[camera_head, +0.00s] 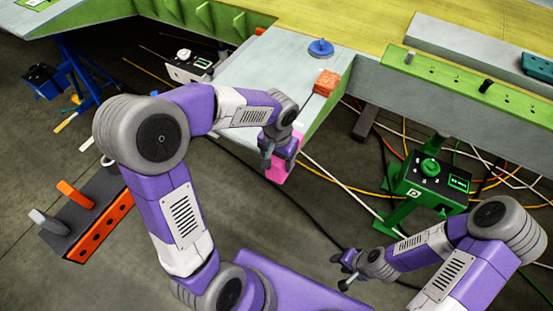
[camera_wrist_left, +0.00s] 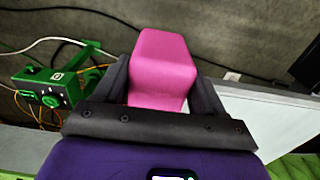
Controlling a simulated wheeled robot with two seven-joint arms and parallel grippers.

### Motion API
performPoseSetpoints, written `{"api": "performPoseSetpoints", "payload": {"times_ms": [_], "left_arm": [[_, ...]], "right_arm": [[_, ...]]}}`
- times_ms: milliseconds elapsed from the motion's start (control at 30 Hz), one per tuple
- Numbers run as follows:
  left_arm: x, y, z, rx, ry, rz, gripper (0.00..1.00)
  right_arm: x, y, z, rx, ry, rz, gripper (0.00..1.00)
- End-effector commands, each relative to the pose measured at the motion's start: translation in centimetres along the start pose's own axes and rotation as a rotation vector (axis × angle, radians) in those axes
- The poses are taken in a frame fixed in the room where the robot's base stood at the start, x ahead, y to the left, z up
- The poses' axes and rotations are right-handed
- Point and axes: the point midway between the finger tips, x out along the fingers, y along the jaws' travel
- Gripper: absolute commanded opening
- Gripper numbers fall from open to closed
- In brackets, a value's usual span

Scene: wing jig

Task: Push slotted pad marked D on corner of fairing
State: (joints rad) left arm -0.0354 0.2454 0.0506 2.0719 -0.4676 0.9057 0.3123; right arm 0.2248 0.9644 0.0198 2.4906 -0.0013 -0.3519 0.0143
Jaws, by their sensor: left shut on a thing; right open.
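My left gripper (camera_head: 281,150) is shut on a pink block-like pad (camera_head: 278,172), which hangs at the front corner of the pale grey fairing panel (camera_head: 250,95). In the left wrist view the pink pad (camera_wrist_left: 162,65) sits between the two fingers of my left gripper (camera_wrist_left: 160,85), and the pale panel (camera_wrist_left: 265,125) lies to its right. I see no slot or letter on the pad. Whether it touches the panel I cannot tell. My right gripper (camera_head: 347,268) is open and empty, low over the floor.
An orange block (camera_head: 326,83) and a blue round knob (camera_head: 320,47) sit on the panel. A green box marked D (camera_head: 430,178) stands at right amid cables. A dark orange-sided holder (camera_head: 95,220) stands at left.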

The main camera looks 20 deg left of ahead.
Motion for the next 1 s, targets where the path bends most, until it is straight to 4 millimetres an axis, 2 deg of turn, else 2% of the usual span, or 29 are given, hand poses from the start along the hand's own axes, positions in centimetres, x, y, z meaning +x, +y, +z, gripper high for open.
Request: {"api": "performPoseSetpoints", "payload": {"times_ms": [300,333,500,533,1000], "left_arm": [[-0.04,0.02,-0.38,0.000,0.010,0.001,0.33],[-0.04,0.02,-0.39,0.001,0.011,0.001,0.71],[-0.04,-0.02,-0.40,0.001,0.011,0.000,0.97],[-0.04,-0.05,-0.40,0.000,0.011,0.000,0.99],[0.06,-0.28,-0.30,-0.003,0.007,-0.003,0.99]], "right_arm": [[0.01,0.00,0.00,0.000,0.000,0.000,0.43],[0.01,0.00,0.00,0.000,0.000,0.000,0.43],[0.01,0.00,0.00,0.000,0.000,0.000,0.43],[0.01,0.00,0.00,0.000,0.000,0.000,0.43],[0.02,0.01,0.00,0.000,0.000,0.000,0.43]]}}
